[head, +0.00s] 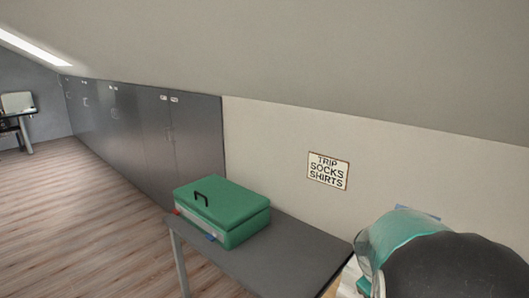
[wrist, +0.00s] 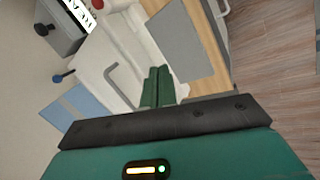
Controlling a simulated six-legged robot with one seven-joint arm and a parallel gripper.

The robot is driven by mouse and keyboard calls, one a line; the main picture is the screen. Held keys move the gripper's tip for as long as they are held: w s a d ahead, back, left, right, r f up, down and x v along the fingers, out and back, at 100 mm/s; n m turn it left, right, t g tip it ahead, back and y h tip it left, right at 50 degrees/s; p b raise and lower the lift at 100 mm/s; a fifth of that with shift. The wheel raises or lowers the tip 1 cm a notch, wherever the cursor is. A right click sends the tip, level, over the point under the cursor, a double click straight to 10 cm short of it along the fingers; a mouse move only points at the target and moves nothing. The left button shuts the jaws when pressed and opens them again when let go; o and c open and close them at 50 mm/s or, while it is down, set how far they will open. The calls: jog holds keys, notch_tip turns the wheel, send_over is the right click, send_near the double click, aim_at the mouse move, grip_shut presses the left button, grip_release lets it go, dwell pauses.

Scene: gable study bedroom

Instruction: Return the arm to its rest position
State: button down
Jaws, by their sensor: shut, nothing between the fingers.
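My gripper (wrist: 157,84) shows in the wrist view as two green fingers pressed together with nothing between them. The camera looks past them at a pale body with a grey bent handle and a wood-coloured panel. In the head view, a teal and black rounded part of my arm fills the lower right corner. The fingers cannot be made out there.
A closed green case (head: 222,210) with a black handle lies on a dark grey table (head: 290,250). A sign (head: 328,171) reading TRIP SOCKS SHIRTS hangs on the wall. Grey cabinets (head: 140,135) line the sloped-ceiling wall. The wooden floor (head: 75,225) at left is clear.

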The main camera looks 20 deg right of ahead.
jog(key=w+a+r+t+y, duration=0.1)
jog(key=a+r+t, duration=0.15)
jog(key=a, duration=0.55)
jog(key=w+a+r+t+y, duration=0.15)
jog(key=a+r, duration=0.25)
jog(key=a, duration=0.4)
jog(key=s+a+r+y, duration=0.1)
jog(key=s+a+r, duration=0.2)
jog(key=a, duration=0.5)
jog(key=s+a+r+m+t+y, duration=0.1)
jog(key=s+a+r, duration=0.2)
jog(key=a, duration=0.5)
jog(key=shift+s+t, duration=0.3)
jog(key=shift+s, duration=0.4)
jog(key=shift+d, duration=0.15)
